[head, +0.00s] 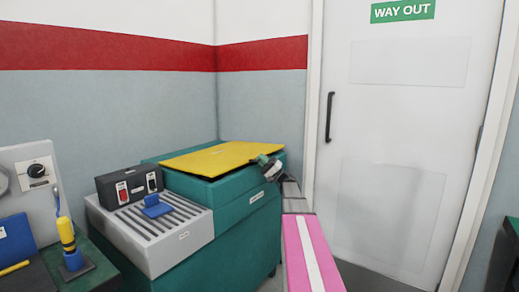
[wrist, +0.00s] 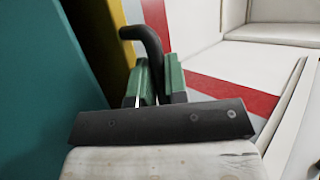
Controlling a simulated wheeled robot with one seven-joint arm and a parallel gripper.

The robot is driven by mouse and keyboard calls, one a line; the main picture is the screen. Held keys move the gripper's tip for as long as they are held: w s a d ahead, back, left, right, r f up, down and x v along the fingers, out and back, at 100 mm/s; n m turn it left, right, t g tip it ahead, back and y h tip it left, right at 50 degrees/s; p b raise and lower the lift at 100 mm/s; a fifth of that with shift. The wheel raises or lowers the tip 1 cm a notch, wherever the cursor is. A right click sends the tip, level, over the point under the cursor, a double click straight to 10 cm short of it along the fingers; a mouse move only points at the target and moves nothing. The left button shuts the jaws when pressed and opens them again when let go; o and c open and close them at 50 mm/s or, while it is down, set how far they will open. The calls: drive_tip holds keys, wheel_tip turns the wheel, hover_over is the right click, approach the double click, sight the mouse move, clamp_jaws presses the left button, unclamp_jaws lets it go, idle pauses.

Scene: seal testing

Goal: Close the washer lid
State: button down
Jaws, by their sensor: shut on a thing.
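The washer is a teal box (head: 232,192) against the wall, with a flat yellow lid (head: 220,156) lying low over its top. In the head view the lid looks nearly level. I cannot tell whether its front edge touches the rim. My gripper (head: 266,163) is at the lid's front right corner. In the wrist view its green-padded fingers (wrist: 160,82) are shut on a bent black handle (wrist: 147,40). The lid's yellow edge (wrist: 132,12) and a teal side (wrist: 40,75) show beside them, with a dark band between. The handle's inner end is hidden.
A grey slatted unit (head: 150,250) holding a blue item (head: 156,206) adjoins the washer's left. A yellow-and-blue tool (head: 68,240) stands at far left. A white door (head: 400,150) is behind my arm, right.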

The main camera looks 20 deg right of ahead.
drive_tip(key=shift+n+g+y, duration=0.4)
drive_tip(key=shift+n+y, duration=0.2)
drive_tip(key=shift+y, duration=0.1)
drive_tip(key=shift+f, duration=2.05)
drive_tip(key=shift+f, duration=0.1)
drive_tip(key=c, duration=1.4)
unclamp_jaws()
drive_tip(key=v, duration=1)
drive_tip(key=shift+s+d+f, duration=0.2)
drive_tip(key=shift+d+f, duration=0.05)
drive_tip(key=shift+f, duration=0.05)
drive_tip(key=shift+d, duration=0.1)
